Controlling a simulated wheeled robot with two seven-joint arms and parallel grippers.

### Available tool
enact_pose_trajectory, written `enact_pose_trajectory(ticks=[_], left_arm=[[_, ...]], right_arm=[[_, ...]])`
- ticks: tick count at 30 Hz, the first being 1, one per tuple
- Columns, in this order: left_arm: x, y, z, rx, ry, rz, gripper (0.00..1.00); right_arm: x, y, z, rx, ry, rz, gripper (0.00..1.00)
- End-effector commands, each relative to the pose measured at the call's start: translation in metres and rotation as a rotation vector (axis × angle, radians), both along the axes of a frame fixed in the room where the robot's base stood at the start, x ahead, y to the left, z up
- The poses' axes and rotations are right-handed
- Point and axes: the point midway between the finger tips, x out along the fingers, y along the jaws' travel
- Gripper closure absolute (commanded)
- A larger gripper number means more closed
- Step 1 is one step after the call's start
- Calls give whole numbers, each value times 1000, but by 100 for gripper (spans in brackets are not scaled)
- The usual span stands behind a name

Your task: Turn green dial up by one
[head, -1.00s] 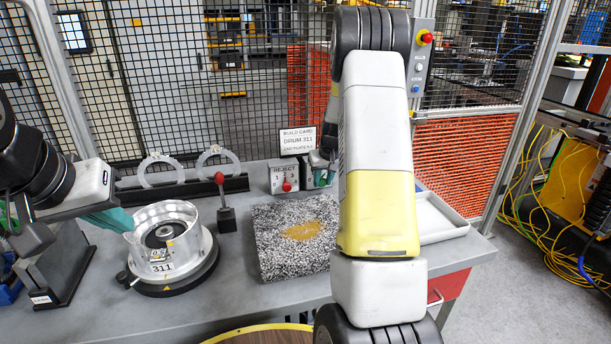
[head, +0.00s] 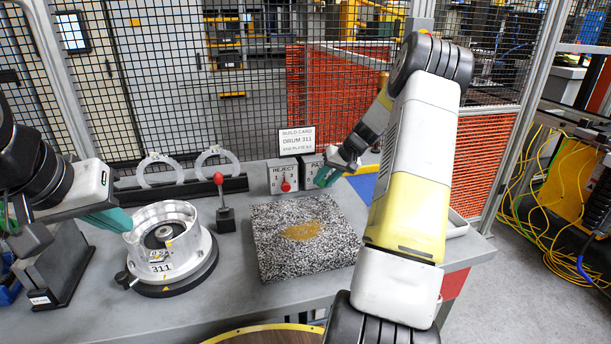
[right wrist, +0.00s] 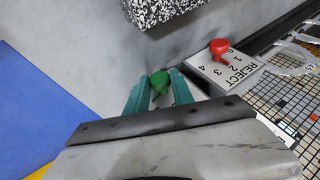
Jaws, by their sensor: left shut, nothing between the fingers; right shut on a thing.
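The green dial (right wrist: 160,83) shows in the right wrist view between the teal fingertips of my right gripper (right wrist: 159,88), which is shut on it. In the head view my right gripper (head: 326,177) is at the front of a light box (head: 311,164) whose label starts with "PA". There the fingers cover the dial, and its pointer setting cannot be read. My left gripper (head: 115,221) is shut and empty at the left rim of the metal drum marked 311 (head: 165,245).
A reject box with a red dial (head: 284,178) stands just left of the green-dial box; it also shows in the right wrist view (right wrist: 221,68). A red-knobbed lever (head: 224,205), a speckled block (head: 300,240) and a build card (head: 297,140) are nearby.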

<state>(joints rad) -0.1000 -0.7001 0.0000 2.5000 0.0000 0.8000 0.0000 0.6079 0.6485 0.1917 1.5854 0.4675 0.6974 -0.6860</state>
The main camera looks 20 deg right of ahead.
Motion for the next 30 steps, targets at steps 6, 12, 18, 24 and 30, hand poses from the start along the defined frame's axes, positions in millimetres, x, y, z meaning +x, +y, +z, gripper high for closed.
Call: enact_pose_trajectory(ticks=[6, 12, 18, 24, 30], left_arm=[[0, 0, 0, 0, 0, 0, 100], [0, 0, 0, 0, 0, 0, 100], [0, 0, 0, 0, 0, 0, 100], [0, 0, 0, 0, 0, 0, 100], [0, 0, 0, 0, 0, 0, 100]], right_arm=[[0, -5, -2, 166, -10, -3, 100], [0, -6, -3, 273, -17, -2, 100], [0, -5, -4, 333, -19, 0, 100], [0, -6, -4, 351, -21, 0, 100], [0, -6, -4, 353, -20, -1, 100]])
